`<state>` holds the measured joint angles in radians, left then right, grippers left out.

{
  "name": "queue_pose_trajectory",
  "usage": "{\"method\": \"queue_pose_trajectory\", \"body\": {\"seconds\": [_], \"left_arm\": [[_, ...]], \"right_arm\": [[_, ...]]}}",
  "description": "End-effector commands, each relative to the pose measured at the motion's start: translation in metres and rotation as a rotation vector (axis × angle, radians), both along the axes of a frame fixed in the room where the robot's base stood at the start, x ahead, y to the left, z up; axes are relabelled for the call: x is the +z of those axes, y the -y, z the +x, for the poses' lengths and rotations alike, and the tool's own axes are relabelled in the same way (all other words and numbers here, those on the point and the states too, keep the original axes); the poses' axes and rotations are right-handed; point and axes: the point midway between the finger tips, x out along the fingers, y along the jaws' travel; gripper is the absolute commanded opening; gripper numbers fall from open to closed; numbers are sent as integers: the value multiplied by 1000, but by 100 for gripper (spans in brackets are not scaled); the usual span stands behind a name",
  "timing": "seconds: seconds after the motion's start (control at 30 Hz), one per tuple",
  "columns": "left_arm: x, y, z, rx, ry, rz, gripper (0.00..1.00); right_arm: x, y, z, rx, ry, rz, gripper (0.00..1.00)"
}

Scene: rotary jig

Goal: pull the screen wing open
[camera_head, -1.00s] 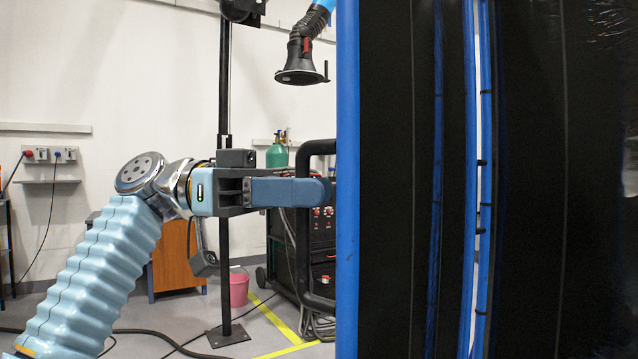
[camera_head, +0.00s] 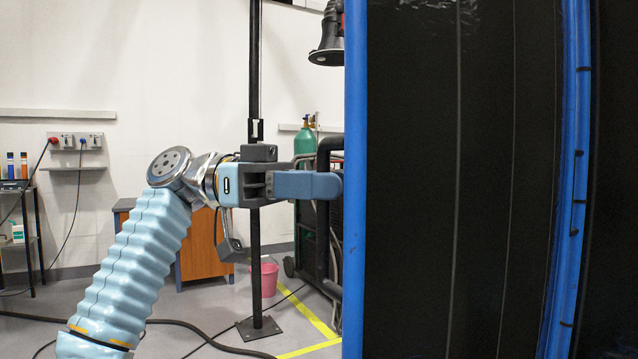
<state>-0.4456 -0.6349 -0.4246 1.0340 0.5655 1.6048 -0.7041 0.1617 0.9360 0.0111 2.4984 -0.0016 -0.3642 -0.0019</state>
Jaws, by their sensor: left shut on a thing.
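The screen wing (camera_head: 430,200) is a black panel with a blue upright edge post (camera_head: 355,260), and it fills much of the right half of the head view. My left gripper (camera_head: 338,186) comes in from the left, level, with its blue-grey finger reaching to the edge post. It is shut on the wing's edge at the post. The exact contact is hard to see because only the near finger shows. A second blue upright (camera_head: 572,180) stands at the right, with black sheet beyond it. My right gripper is not in view.
Behind my left arm stand a black pole on a floor plate (camera_head: 258,326), a pink bucket (camera_head: 268,280), a wooden cabinet (camera_head: 196,250) and a green gas bottle (camera_head: 304,142). A black hose (camera_head: 190,326) lies on the floor. A shelf rack (camera_head: 30,225) stands far left.

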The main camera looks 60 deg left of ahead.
Motion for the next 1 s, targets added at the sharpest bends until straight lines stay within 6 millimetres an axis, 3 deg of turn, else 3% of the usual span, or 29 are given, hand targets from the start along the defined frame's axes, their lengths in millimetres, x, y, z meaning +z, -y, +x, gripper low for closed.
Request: {"method": "queue_pose_trajectory", "body": {"seconds": [0.17,0.2,0.3,0.67,1.0], "left_arm": [[2,1,3,3,1,-3,0],[2,1,3,3,1,-2,27],[2,1,2,2,0,-1,38],[3,-5,-5,0,2,-1,38],[7,-61,-56,1,6,-3,38]], "right_arm": [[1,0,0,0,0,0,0],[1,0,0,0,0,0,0],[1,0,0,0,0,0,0],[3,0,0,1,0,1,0],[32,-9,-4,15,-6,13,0]]}}
